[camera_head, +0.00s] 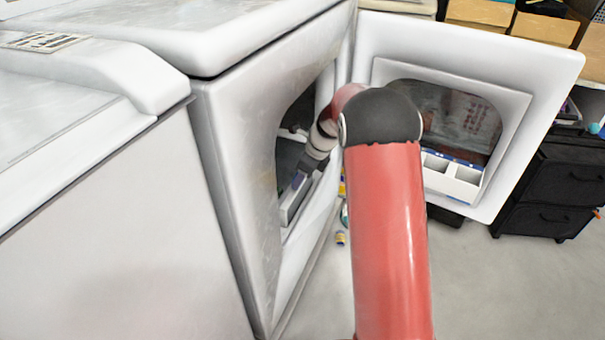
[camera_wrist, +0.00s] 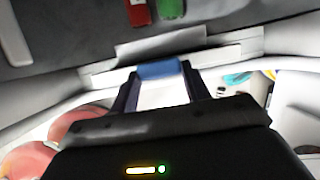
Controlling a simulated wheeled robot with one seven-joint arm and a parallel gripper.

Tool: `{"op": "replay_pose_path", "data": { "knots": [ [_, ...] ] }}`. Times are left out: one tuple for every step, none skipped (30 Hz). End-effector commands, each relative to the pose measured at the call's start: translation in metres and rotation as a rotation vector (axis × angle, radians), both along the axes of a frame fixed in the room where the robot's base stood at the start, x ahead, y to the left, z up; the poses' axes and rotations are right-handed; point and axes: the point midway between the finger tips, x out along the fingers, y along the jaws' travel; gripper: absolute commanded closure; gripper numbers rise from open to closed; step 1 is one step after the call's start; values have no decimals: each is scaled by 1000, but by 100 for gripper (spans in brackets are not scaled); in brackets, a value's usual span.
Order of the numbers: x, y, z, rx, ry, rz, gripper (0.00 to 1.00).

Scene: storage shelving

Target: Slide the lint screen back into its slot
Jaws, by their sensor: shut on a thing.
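The white dryer (camera_head: 240,130) has its door (camera_head: 470,45) swung open to the right. In the head view my arm reaches into the dryer opening, and my gripper (camera_head: 298,183) is low inside it, small and partly shaded. In the wrist view my gripper (camera_wrist: 160,88) has its two dark fingers closed on a piece with a blue top edge and a white face, apparently the lint screen (camera_wrist: 160,71). A pale stepped ledge (camera_wrist: 175,45) lies just beyond the blue edge. The slot itself is not clearly visible, and I cannot tell whether the screen is in it.
A second white machine (camera_head: 90,220) stands at the left. A black drawer unit (camera_head: 550,185) is at the right behind the door. Small items (camera_head: 341,238) lie on the floor below the opening. Red and green things (camera_wrist: 171,9) show in the dark area at the wrist view's top.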

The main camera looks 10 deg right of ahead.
Motion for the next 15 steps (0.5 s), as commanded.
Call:
{"op": "replay_pose_path", "data": {
  "knots": [
    [0, 0, -2, 0, 0, 0, 79],
    [0, 0, -3, 0, 0, 0, 79],
    [0, 0, -4, 0, 0, 0, 79],
    [0, 0, -4, 0, 0, 0, 79],
    [0, 0, -5, 0, 0, 0, 79],
    [0, 0, -6, 0, 0, 0, 79],
    [0, 0, -7, 0, 0, 0, 79],
    [0, 0, -8, 0, 0, 0, 79],
    [0, 0, -9, 1, 1, 0, 79],
    [0, 0, -9, 1, 1, 0, 79],
    [0, 0, -10, 1, 1, 0, 79],
    [0, 0, -11, 1, 1, 0, 79],
    [0, 0, -12, 1, 1, 0, 79],
    [0, 0, -13, 1, 1, 0, 79],
    [0, 0, -14, 1, 1, 0, 79]
  ]
}}
